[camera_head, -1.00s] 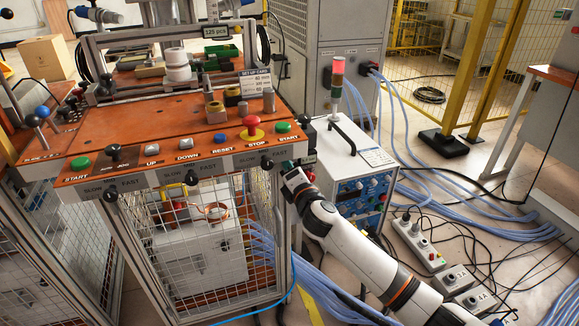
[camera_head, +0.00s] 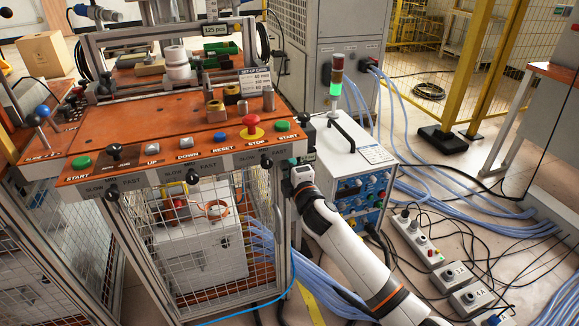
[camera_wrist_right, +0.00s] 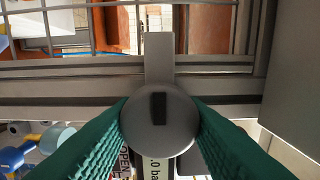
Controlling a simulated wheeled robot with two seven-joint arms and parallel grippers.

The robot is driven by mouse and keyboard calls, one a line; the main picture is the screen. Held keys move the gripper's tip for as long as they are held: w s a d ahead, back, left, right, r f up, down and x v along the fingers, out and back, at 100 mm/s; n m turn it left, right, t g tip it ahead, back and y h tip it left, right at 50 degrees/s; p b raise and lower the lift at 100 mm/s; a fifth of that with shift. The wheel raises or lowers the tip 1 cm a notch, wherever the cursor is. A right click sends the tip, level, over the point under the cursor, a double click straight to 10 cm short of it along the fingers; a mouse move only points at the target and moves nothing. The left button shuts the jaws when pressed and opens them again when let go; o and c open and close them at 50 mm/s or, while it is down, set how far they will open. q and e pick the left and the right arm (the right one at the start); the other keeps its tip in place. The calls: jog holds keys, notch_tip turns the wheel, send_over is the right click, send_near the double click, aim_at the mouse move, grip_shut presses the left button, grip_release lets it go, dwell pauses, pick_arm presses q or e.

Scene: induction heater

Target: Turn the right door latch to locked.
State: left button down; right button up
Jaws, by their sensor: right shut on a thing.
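The right door latch has a round grey knob (camera_wrist_right: 158,122) with a dark slot mark and a flat grey bar (camera_wrist_right: 159,58) reaching up across the metal door frame in the right wrist view. My right gripper (camera_wrist_right: 160,125) has a green ribbed finger on each side of the knob and is shut on it. In the head view my right arm reaches to the front right corner of the machine, where my right gripper (camera_head: 293,166) shows only in part. The latch is hidden there. My left gripper is out of view.
The orange control panel (camera_head: 150,120) with its buttons is above and left of the gripper. A white power unit (camera_head: 352,165) with a lit green lamp (camera_head: 336,89) stands close on the right. Blue cables (camera_head: 440,205) and socket boxes (camera_head: 425,245) lie on the floor.

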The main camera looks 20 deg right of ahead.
jog(key=shift+f, duration=0.1)
jog(key=o, duration=0.9)
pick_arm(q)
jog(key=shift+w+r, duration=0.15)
pick_arm(e)
jog(key=shift+s, duration=0.25)
pick_arm(q)
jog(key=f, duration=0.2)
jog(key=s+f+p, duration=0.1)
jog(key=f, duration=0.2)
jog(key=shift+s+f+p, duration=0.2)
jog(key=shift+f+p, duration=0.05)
jog(key=shift+p, duration=0.05)
pick_arm(e)
jog(key=s, duration=1.1)
jog(key=shift+s+d, duration=0.25)
jog(key=shift+s, duration=0.05)
